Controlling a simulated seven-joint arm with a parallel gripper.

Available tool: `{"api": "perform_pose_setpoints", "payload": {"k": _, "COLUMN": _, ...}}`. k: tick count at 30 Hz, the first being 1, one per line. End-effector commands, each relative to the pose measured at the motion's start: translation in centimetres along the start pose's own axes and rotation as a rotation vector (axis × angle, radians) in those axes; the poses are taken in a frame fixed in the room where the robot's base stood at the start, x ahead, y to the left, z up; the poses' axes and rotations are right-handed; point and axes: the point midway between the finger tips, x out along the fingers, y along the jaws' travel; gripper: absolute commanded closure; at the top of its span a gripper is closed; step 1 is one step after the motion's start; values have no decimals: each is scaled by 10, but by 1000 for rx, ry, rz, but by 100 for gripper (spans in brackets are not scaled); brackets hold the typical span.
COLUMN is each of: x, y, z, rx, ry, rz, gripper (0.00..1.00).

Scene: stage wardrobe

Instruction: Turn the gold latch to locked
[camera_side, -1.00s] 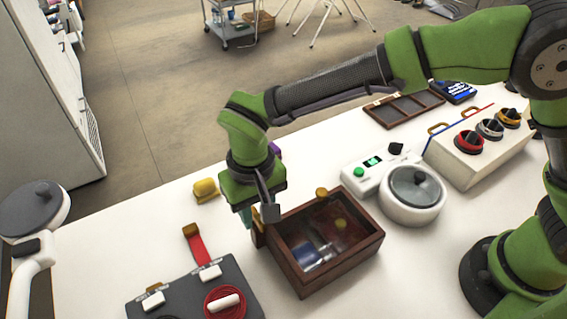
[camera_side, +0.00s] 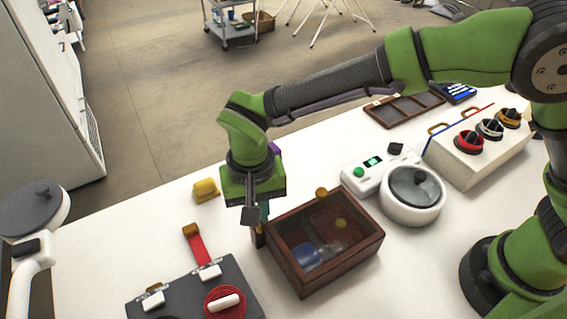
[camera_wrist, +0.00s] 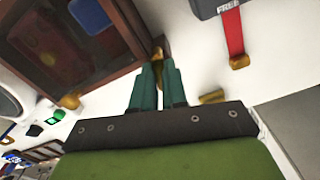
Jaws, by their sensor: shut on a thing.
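A dark wooden box (camera_side: 318,277) with a glazed top stands on the white table. The gold latch (camera_wrist: 158,50) is on its outer side wall, small and partly covered by my fingers. My gripper (camera_wrist: 158,68) points down beside that wall, its two teal fingers close together on the latch. In the side view, my gripper (camera_side: 262,218) is at the box's left side, and the latch is mostly hidden behind it. I cannot read the latch's exact angle or any lock marking.
A dark panel with a red dial (camera_side: 224,301) and a red strap (camera_side: 198,247) lies in front on the left. A yellow block (camera_side: 206,190) sits behind my gripper. A white lidded pot (camera_side: 412,207) and a box with several knobs (camera_side: 470,160) stand to the right.

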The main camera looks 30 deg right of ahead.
Motion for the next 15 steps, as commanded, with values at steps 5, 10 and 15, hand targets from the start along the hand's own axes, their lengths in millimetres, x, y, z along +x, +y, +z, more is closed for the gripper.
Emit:
{"api": "perform_pose_setpoints", "payload": {"k": 5, "x": 0, "y": 0, "z": 0, "rx": 171, "ry": 0, "rz": -1, "gripper": 100}}
{"api": "perform_pose_setpoints", "payload": {"k": 10, "x": 0, "y": 0, "z": 0, "rx": 333, "ry": -1, "rz": -1, "gripper": 100}}
{"api": "perform_pose_setpoints", "payload": {"k": 15, "x": 0, "y": 0, "z": 0, "rx": 493, "ry": -1, "rz": 0, "gripper": 100}}
